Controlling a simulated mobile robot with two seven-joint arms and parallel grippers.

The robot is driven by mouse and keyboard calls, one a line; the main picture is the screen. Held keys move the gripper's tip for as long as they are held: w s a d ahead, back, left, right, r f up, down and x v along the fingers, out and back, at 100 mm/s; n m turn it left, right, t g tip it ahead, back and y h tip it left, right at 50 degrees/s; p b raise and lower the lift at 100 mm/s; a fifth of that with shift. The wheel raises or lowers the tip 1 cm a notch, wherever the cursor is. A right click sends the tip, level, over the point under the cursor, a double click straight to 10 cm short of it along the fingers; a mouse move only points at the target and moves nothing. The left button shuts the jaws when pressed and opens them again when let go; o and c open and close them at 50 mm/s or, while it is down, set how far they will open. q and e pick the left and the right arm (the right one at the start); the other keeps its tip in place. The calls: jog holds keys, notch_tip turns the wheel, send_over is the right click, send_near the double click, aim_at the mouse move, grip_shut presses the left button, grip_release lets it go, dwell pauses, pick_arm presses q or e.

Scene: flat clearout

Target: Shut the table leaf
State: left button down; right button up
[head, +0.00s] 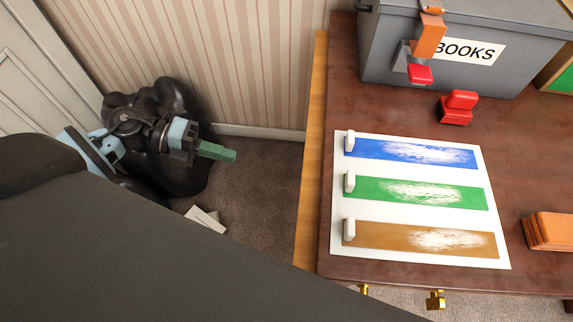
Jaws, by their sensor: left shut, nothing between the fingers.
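The dark brown table (400,115) fills the right half of the head view. A lighter wood strip (312,150) runs along its left side. It may be the leaf, but I cannot tell its angle or whether it is hanging. My left gripper (232,155), with green fingertips, is shut and empty. It is left of the table, in front of a black bag-like bundle, apart from the strip. My right gripper is not in view.
A grey BOOKS bin (465,75) with an orange clasp (430,38) stands at the table's back. A red object (458,107), a white sheet with coloured bands (420,205) and an orange block (550,231) lie on the table. The black bundle (172,97) and papers (204,219) are on the carpet.

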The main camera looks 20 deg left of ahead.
pick_arm(q)
jog(key=r+x, duration=0.1)
jog(key=x, duration=1.3)
jog(key=shift+d+r+p, duration=0.15)
jog(key=shift+r+p, duration=0.05)
jog(key=shift+p, duration=0.25)
